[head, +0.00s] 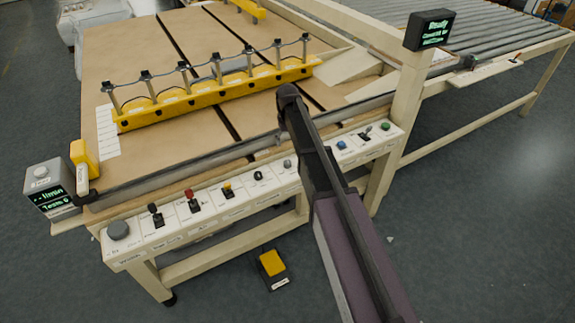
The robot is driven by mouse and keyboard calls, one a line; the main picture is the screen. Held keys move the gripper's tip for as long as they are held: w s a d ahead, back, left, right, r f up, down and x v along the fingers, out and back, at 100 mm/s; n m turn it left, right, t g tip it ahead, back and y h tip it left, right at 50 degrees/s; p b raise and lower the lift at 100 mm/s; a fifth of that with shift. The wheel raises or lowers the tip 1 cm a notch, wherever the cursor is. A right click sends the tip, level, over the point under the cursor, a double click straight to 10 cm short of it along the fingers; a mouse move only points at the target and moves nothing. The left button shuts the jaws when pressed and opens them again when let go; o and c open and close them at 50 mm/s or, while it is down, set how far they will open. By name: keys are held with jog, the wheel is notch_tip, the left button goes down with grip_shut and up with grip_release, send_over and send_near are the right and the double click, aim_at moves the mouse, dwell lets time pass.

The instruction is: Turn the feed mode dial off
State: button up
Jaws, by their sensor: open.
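The machine's white control panel (138,241) runs along its front edge with several controls, and their labels are too small to read. A small black rotary knob (258,175) sits near the panel's middle. A small grey round knob (287,164) is just right of it, beside my arm. A larger grey knob (118,230) is at the panel's left end. I cannot tell which control is the feed mode dial or how it is set. My purple and black arm crosses in front of the panel and hides part of it. I cannot make out my gripper's fingers.
Black (155,214), red (190,198) and yellow (227,188) controls stand on the panel's left half. Blue (341,145) and green (386,126) buttons are right of my arm. A grey bar runs behind the panel. A yellow pedal (271,263) lies on the floor.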

aim_at(287, 162)
jog(key=shift+f+b, duration=5.05)
jog(key=shift+f, duration=0.35)
grip_shut()
